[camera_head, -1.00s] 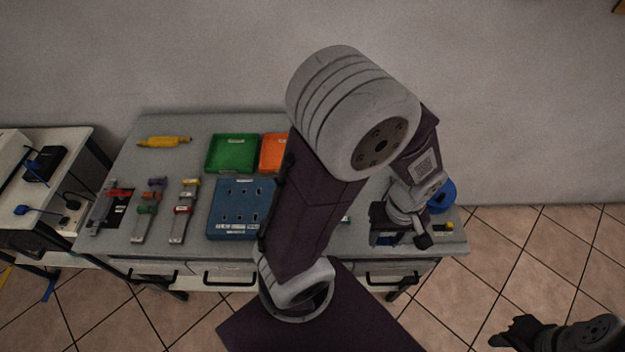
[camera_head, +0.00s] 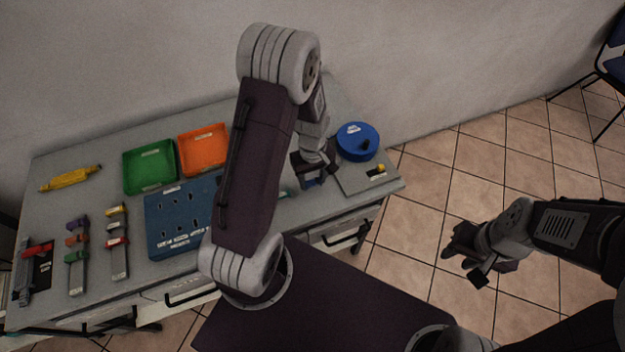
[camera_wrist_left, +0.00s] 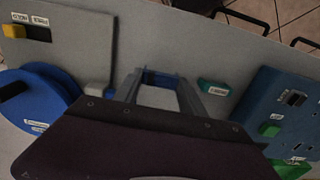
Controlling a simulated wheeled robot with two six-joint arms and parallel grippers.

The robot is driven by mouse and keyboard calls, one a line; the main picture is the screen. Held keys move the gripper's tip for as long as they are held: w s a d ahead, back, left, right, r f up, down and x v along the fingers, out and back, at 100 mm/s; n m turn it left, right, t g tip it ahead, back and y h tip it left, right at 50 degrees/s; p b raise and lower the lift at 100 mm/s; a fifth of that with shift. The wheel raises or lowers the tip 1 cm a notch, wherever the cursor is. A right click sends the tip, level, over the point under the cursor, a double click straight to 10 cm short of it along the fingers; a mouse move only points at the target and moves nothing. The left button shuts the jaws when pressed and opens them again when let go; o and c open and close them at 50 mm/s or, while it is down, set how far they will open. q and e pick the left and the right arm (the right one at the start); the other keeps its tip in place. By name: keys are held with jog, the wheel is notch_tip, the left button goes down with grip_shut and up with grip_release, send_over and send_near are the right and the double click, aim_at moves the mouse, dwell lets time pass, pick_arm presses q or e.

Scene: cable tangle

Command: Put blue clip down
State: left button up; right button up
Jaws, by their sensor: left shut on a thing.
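The blue clip (camera_wrist_left: 161,78) shows between the fingertips of my left gripper (camera_wrist_left: 160,86) in the left wrist view, partly hidden by the fingers. In the head view, my left gripper (camera_head: 312,178) is over the right part of the table, with a bit of blue at its tips. It is shut on the clip. I cannot tell whether the clip touches the tabletop. My right gripper (camera_head: 470,258) is off to the right above the tiled floor, away from the table. Its jaw state is unclear.
A blue round reel (camera_head: 358,142) and a grey plate with a yellow block (camera_head: 380,168) lie to the right. A blue board (camera_head: 170,222), green tray (camera_head: 150,167) and orange tray (camera_head: 203,150) lie left. A small green piece (camera_wrist_left: 213,87) lies beside the left gripper.

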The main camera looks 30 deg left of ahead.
aim_at(313, 181)
pick_arm(q)
jog(key=shift+w+f, duration=0.15)
jog(key=shift+f, duration=0.4)
jog(key=shift+f, duration=0.1)
jog(key=o, duration=1.4)
notch_tip(313, 181, up, 12)
jog(key=p, duration=0.1)
jog(key=s+d+m+t, duration=0.1)
jog(key=s+d+m, duration=0.3)
jog(key=s+m, duration=0.4)
jog(key=shift+s+d+r+m, duration=0.3)
jog(key=shift+s+r+m, duration=0.05)
jog(key=shift+m, duration=0.55)
